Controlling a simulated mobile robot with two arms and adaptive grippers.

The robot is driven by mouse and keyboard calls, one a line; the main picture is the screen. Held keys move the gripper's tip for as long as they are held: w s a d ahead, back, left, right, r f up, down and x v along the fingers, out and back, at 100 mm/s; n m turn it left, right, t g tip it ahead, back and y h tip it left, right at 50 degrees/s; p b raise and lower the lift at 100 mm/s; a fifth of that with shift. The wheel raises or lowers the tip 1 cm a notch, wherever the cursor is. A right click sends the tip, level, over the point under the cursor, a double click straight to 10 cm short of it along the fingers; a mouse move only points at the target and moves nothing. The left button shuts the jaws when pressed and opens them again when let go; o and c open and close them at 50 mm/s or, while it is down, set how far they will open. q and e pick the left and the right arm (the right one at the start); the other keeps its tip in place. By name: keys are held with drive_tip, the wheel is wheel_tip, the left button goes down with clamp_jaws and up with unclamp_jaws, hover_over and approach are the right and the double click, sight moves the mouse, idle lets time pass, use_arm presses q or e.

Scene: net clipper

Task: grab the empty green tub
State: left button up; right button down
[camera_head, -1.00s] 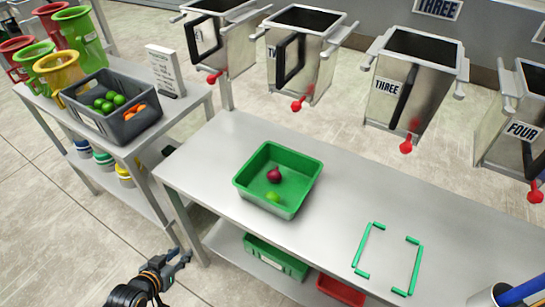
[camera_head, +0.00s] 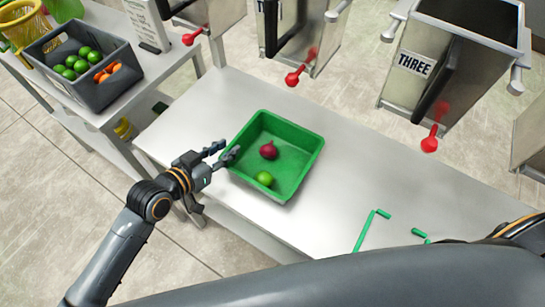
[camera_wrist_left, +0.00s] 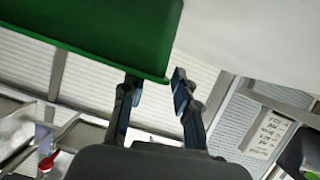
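A green tub (camera_head: 303,160) stands on the metal table and holds a dark red onion (camera_head: 268,150) and a green lime (camera_head: 264,178), so it is not empty. My left gripper (camera_head: 226,155) is at the tub's left rim, its fingers apart. In the left wrist view the open fingers (camera_wrist_left: 156,98) lie on either side of the tub's lower right corner (camera_wrist_left: 150,65); I cannot tell if they touch it. My right gripper is out of view; a dark arm link of mine crosses the bottom of the head view.
Green corner markers (camera_head: 372,228) lie on the metal table (camera_head: 370,170), partly hidden by my arm. Metal hoppers with red knobs, one labelled THREE (camera_head: 455,70), stand behind. A grey crate (camera_head: 100,92) of limes and orange items sits on the left shelf. Table around the tub is clear.

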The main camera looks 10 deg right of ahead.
sight(239, 138)
use_arm(q)
drive_tip(key=x, duration=0.4)
drive_tip(key=p+x, duration=0.1)
drive_tip(key=x, duration=0.1)
drive_tip(key=shift+r, duration=0.4)
clamp_jaws()
